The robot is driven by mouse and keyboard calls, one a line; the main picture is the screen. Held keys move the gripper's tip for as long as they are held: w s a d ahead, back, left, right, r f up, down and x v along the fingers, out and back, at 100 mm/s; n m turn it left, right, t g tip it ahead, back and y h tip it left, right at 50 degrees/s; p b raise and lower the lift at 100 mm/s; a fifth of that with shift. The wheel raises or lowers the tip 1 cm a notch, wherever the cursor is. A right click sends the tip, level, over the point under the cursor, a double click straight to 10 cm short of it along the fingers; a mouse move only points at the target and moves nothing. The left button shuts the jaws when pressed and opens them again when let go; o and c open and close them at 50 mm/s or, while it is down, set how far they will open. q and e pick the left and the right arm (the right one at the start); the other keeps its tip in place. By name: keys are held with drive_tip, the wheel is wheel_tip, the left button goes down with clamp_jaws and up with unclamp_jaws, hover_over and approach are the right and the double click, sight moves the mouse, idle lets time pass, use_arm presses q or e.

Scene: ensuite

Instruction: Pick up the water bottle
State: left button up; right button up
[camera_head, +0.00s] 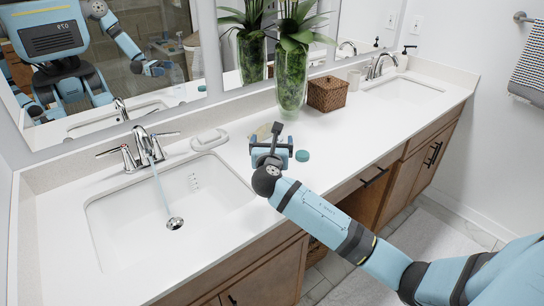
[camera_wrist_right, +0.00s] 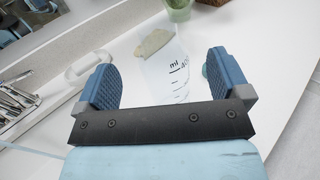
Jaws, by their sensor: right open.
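The water bottle (camera_wrist_right: 176,80) looks clear, with dark "ml" marks, in the right wrist view. It is on the white counter ahead of my right gripper (camera_wrist_right: 163,78), between the lines of its two blue fingers. The fingers are apart with nothing visibly held. In the head view, my right gripper (camera_head: 272,150) is low over the counter and mostly hides the bottle. A small teal round piece (camera_head: 302,156) lies just right of the gripper; I cannot tell if it belongs to the bottle. My left gripper shows in neither view directly.
A sink (camera_head: 160,215) with a faucet (camera_head: 135,150) is at left. A plant vase (camera_head: 291,85) and wicker box (camera_head: 328,93) stand behind the gripper. Clear counter (camera_head: 370,125) lies to the right.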

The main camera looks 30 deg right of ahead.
drive_tip(key=x, duration=0.5)
drive_tip(key=shift+w+d+r, duration=0.15)
drive_tip(key=shift+w+d, duration=0.1)
drive_tip(key=shift+c, duration=0.3)
drive_tip(key=c, duration=1.2)
drive_tip(key=shift+r, duration=0.1)
